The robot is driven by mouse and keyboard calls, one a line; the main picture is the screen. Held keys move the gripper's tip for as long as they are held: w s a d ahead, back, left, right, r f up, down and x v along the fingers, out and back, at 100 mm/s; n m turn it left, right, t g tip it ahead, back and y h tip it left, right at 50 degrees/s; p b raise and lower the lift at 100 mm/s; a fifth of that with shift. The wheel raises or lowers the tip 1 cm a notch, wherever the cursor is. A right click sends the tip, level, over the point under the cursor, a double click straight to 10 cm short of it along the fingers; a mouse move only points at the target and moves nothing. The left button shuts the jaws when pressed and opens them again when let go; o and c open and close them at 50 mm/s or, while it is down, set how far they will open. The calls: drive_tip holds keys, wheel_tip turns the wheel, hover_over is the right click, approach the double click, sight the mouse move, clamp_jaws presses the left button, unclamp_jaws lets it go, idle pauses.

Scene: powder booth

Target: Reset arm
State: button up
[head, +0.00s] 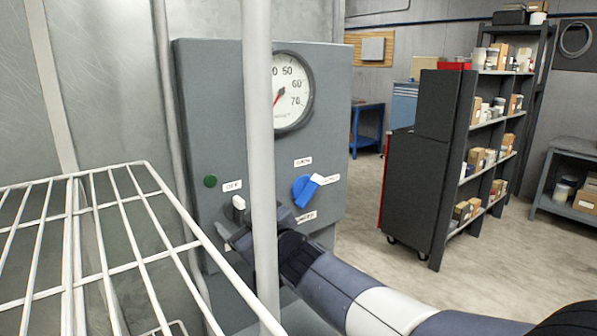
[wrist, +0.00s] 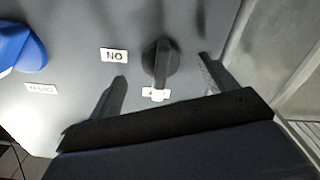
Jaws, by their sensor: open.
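A grey control box (head: 335,130) carries a black rotary switch with a white tip (head: 238,202). In the wrist view the switch (wrist: 161,62) stands between my two open fingers, with a gap on each side. Its white tip points at a partly covered label, seemingly "OFF" in the head view; an "ON" label (wrist: 114,55) is beside it. My gripper (wrist: 163,70) is open and empty, close to the panel. In the head view my gripper (head: 240,232) is partly hidden by a pale post. A blue knob with a white pointer (head: 303,191) is to its right.
The pale vertical post (head: 259,120) stands in front of the box and my wrist. A white wire rack (head: 100,180) fills the left foreground. A round gauge (head: 291,92) and a green light (head: 210,181) are on the box. Dark shelving (head: 440,150) stands right; floor between is clear.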

drive_tip(key=m+p, duration=0.1)
drive_tip(key=m, duration=0.2)
drive_tip(key=shift+d+r+p, duration=0.1)
drive_tip(key=shift+r+p, duration=0.05)
drive_tip(key=shift+p, duration=0.25)
drive_tip(key=shift+w+m+p, duration=0.1)
drive_tip(key=shift+m+p, duration=0.25)
drive_tip(key=shift+m, duration=0.55)
drive_tip(key=shift+d+f, duration=0.15)
drive_tip(key=shift+f, duration=0.05)
